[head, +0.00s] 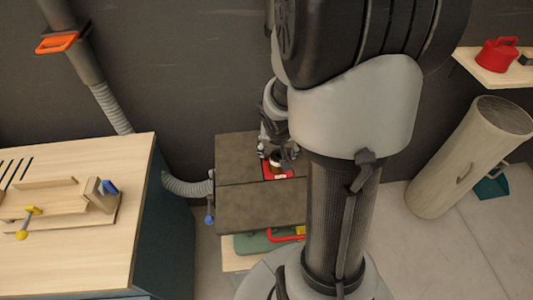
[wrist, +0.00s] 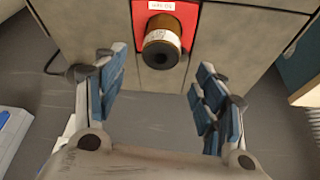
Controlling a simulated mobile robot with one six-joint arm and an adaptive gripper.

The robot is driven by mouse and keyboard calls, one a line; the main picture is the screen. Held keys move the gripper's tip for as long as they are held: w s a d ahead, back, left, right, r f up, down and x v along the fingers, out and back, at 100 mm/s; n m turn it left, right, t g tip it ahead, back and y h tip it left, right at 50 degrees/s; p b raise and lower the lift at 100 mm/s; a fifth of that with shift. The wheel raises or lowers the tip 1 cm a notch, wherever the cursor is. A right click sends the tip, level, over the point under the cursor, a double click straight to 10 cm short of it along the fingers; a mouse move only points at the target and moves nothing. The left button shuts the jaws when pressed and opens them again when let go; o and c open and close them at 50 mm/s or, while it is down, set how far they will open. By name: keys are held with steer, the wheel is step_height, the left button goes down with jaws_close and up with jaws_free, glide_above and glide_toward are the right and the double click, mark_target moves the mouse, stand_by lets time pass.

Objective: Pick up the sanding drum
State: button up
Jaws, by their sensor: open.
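The sanding drum (wrist: 160,48) is a short brown cylinder with a pale band and a dark hole in its end. In the wrist view it is at the top middle, in front of a red label plate (wrist: 176,12) on a grey surface. In the head view the drum (head: 276,156) is small, by the red plate on top of the dark grey cabinet, partly hidden by my gripper. My gripper (wrist: 159,85) is open, its blue-padded fingers apart on either side below the drum. Nothing is between the fingertips. I cannot tell the exact gap to the drum.
The dark grey cabinet (head: 236,205) stands against the wall. A wooden workbench (head: 95,245) with a jig is at left, with a grey hose (head: 185,187) beside it. A leaning log-like cylinder (head: 465,165) and a shelf with a red can (head: 497,54) are at right.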

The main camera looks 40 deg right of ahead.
mark_target(278, 154)
steer(key=b+x, duration=0.3)
steer(key=x, duration=0.3)
steer(key=shift+r, duration=0.1)
steer(key=shift+c, duration=0.5)
steer(key=c, duration=1.2)
steer(key=shift+o, duration=0.2)
steer(key=shift+r, duration=0.1)
